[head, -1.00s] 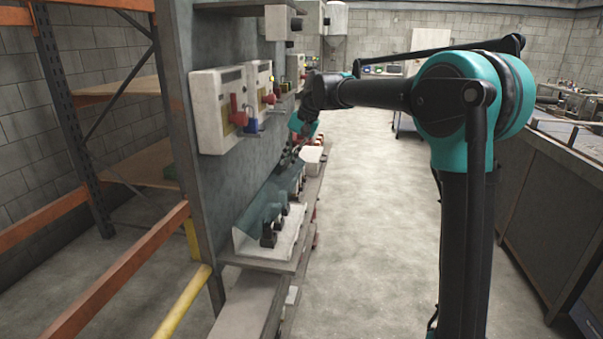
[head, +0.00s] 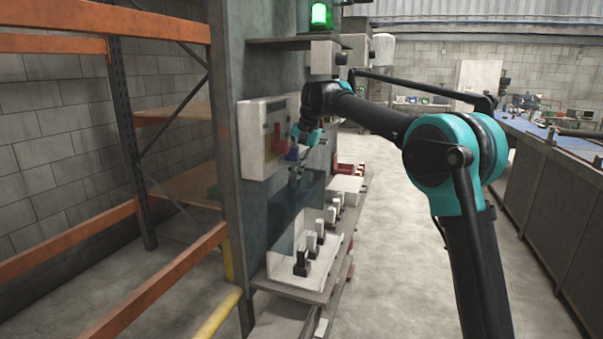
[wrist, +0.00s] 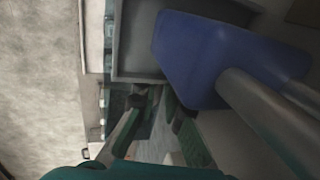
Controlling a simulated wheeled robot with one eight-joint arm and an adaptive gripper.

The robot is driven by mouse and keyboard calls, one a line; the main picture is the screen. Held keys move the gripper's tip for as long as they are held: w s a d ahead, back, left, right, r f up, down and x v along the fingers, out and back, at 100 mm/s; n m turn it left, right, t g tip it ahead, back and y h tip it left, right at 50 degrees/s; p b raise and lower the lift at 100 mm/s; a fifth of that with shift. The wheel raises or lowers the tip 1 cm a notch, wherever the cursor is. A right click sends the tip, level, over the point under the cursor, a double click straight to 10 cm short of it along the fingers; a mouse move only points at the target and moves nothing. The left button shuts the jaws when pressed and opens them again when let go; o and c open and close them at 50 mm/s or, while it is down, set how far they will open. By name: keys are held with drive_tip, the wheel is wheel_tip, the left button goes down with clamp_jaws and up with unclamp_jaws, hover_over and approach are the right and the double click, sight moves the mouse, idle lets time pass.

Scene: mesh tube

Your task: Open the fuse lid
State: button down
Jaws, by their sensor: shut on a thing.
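The fuse lid (head: 286,224) is a see-through, dark teal panel. In the head view it stands raised along the wall side of a white fuse tray (head: 318,266) holding several black-and-white fuses (head: 303,262). My gripper (head: 296,177) points down at the lid's upper edge, just below the switch boxes, and is shut on it. In the wrist view the green-padded fingers (wrist: 160,135) reach toward dark glassy material, and the exact contact is hard to see. A blue lever (wrist: 205,55) fills much of that view, very close to my gripper.
A switch box (head: 253,142) with a red lever (head: 281,128) hangs on the panel beside my wrist. A green lamp (head: 320,13) is above. An orange rack (head: 128,130) stands left. The floor (head: 395,260) right of the shelf is clear.

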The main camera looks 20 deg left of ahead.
idle(0.3)
drive_tip(key=c, duration=1.6)
unclamp_jaws()
